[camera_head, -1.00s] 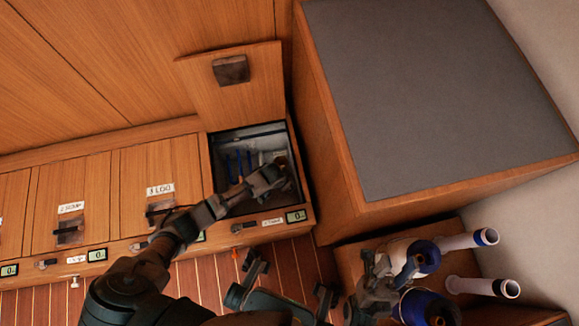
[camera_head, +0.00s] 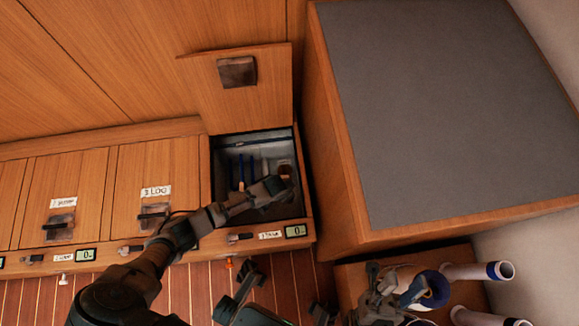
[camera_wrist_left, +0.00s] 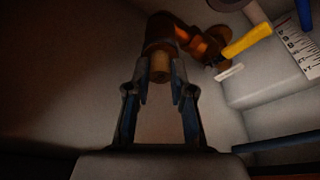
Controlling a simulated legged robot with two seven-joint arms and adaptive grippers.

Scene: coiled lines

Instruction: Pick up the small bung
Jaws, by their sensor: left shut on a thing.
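In the left wrist view, the small bung (camera_wrist_left: 160,66) is a tan, peg-like piece with a wider orange-brown part beyond it. My left gripper (camera_wrist_left: 160,92) has its fingertips on either side of the tan end and is shut on it. In the head view my left arm reaches into the open compartment (camera_head: 226,150), with my left gripper (camera_head: 278,187) low at its right side.
The compartment's raised lid (camera_head: 240,105) stands open behind. Blue rods (camera_head: 241,168) lie inside it. A yellow-handled item (camera_wrist_left: 247,42) and a ruler-like scale (camera_wrist_left: 297,45) are near the bung. A grey-topped wooden box (camera_head: 440,100) stands close on the right.

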